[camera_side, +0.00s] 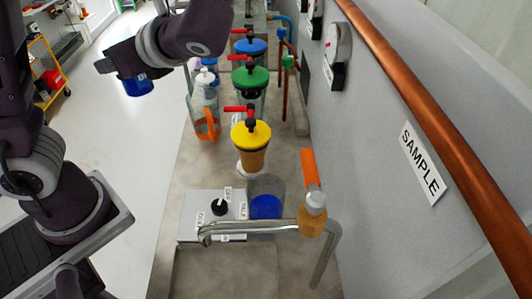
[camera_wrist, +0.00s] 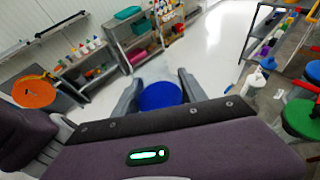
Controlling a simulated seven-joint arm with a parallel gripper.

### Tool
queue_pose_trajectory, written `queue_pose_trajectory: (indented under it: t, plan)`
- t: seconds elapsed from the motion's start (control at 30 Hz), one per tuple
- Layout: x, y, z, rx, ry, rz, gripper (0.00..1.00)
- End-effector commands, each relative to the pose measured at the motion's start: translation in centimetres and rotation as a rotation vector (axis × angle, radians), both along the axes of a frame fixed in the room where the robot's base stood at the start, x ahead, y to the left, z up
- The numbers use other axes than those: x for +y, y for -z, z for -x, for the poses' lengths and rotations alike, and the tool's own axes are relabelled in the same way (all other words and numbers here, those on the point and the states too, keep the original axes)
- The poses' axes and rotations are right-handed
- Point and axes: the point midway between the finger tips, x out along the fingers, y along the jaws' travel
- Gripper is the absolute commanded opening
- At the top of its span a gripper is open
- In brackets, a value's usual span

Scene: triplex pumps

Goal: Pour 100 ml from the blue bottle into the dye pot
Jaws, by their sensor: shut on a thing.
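My gripper (camera_side: 122,66) is high at the upper left of the side view, over the floor left of the bench. It is shut on a blue round thing (camera_side: 138,87), which hangs below the fingers; it also shows between the fingers in the wrist view (camera_wrist: 160,96). It may be the blue bottle, but its full shape is hidden. A clear vessel with blue contents (camera_side: 265,206) stands on the bench by a bent metal pipe. I cannot tell which vessel is the dye pot. Yellow-lidded (camera_side: 251,137), green-lidded (camera_side: 250,78) and blue-lidded (camera_side: 250,46) containers with red handles stand in a row.
A clear jug with an orange handle (camera_side: 205,112) stands left of the row. A metal pipe (camera_side: 270,226) crosses the bench front beside a small bottle with amber contents (camera_side: 312,216). A control box with a black knob (camera_side: 219,208) sits left. A wall bounds the right side.

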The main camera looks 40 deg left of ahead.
Motion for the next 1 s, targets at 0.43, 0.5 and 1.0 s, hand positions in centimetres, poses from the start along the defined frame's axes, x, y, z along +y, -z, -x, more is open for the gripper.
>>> queue_pose_trajectory:
  t: [0.43, 0.5, 1.0]
  plan:
    - [-4.8, 3.6, 7.4, 0.004, -0.726, -0.003, 0.00]
    - [-6.1, 3.8, 8.2, 0.003, -0.865, -0.002, 0.00]
    - [-16.0, 1.8, 7.9, 0.000, -1.829, -0.001, 0.00]
